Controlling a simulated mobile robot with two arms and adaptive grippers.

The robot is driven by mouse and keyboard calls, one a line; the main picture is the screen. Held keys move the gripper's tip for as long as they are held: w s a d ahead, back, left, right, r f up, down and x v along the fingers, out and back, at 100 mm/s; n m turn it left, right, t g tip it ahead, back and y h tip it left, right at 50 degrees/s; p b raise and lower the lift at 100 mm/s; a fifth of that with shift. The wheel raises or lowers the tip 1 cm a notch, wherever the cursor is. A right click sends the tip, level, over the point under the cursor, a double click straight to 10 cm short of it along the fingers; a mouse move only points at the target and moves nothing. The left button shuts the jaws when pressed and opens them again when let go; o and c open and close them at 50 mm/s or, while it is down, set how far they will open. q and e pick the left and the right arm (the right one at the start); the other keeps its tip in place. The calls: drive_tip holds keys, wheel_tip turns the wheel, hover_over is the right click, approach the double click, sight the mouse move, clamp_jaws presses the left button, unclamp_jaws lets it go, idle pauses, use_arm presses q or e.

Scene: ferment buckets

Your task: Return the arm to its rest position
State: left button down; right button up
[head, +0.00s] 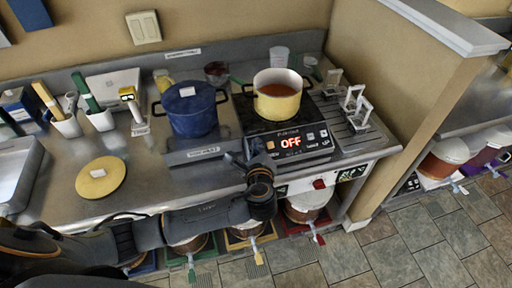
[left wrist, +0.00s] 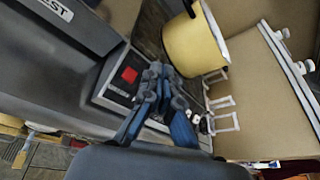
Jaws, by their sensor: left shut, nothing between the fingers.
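My left arm (head: 200,220) comes in from the left, above the front edge of the counter. Its gripper (head: 236,158) is in front of the hot plate (head: 290,139), whose display reads OFF. In the left wrist view the fingers (left wrist: 158,70) are together, with nothing between them. They overlap the hot plate's front in that view; I cannot tell whether they touch it. A yellow pot (head: 277,101) with reddish-brown contents stands on the hot plate and also shows in the left wrist view (left wrist: 193,42). My right gripper is not in view.
A lidded blue pot (head: 190,108) stands left of the hot plate. A yellow round lid (head: 100,178) lies on the steel counter (head: 150,185). White holders (head: 355,105) stand at the right. Several buckets with coloured tags (head: 305,208) sit below the front edge. A wall (head: 400,90) closes the right side.

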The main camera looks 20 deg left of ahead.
use_arm(q)
drive_tip(key=s+a+f+n+g+h, duration=0.1)
drive_tip(key=s+f+n+g+h, duration=0.2)
drive_tip(key=s+n, duration=0.6)
drive_tip(key=s+a+f+n+g, duration=0.2)
drive_tip(key=s+n+g, duration=0.3)
drive_tip(key=s, duration=0.6)
drive_tip(key=s+a+f+n+g+h, duration=0.1)
drive_tip(key=s+f+n+g+h, duration=0.15)
drive_tip(key=s+n, duration=0.7)
drive_tip(key=s+f+g+b, duration=0.25)
drive_tip(key=f+b, duration=0.25)
drive_tip(key=f, duration=2.8)
drive_tip(key=s+a+f+m+b, duration=0.1)
drive_tip(key=s+a+f+b, duration=0.1)
drive_tip(key=s+f, duration=1.4)
drive_tip(key=shift+s+a+f+b, duration=0.15)
drive_tip(key=shift+a+f+b, duration=0.15)
drive_tip(key=shift+a+b, duration=0.1)
